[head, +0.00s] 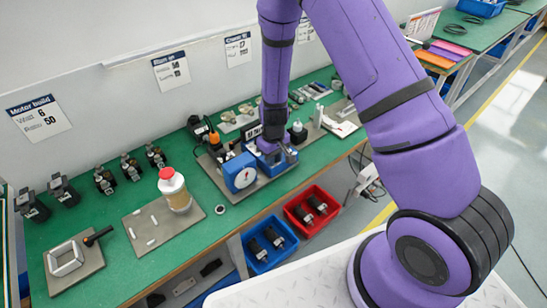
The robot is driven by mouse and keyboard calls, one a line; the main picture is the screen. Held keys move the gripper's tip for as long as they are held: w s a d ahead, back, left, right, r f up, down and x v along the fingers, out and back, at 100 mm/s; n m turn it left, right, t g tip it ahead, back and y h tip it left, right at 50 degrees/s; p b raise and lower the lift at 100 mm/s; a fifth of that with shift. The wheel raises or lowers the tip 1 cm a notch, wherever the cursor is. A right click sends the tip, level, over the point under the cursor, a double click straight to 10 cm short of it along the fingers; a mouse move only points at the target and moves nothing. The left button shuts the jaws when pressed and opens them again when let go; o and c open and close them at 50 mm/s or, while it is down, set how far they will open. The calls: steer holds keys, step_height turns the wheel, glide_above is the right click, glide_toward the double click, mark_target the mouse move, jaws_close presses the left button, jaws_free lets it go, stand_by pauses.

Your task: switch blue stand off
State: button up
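On the green bench, a blue unit with a round white dial (240,173) stands on a grey plate. A second blue piece (279,166) sits just right of it, partly covered by my arm's end. I cannot tell whether these two are one stand, and no switch can be made out. My gripper (272,150) is low at this right blue piece, pointing down. Its fingers are too small and hidden to tell open from shut, or whether they touch.
A white bottle with a red cap (172,188) stands on a plate to the left. Several black devices (131,167) line the wall side. A blue bin (262,258) and a red bin (333,211) are below the bench's front edge. Bare green bench shows at front left.

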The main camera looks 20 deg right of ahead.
jaws_close()
steer(key=shift+w+a+r+g+h, duration=0.15)
steer(key=shift+g+h, duration=0.1)
steer(key=shift+g, duration=0.45)
steer(key=shift+w+d+g+h, duration=0.15)
steer(key=shift+g+h, duration=0.1)
steer(key=shift+g, duration=0.45)
steer(key=shift+a, duration=0.1)
steer(key=o, duration=0.7)
jaws_free()
steer(key=shift+c, duration=0.2)
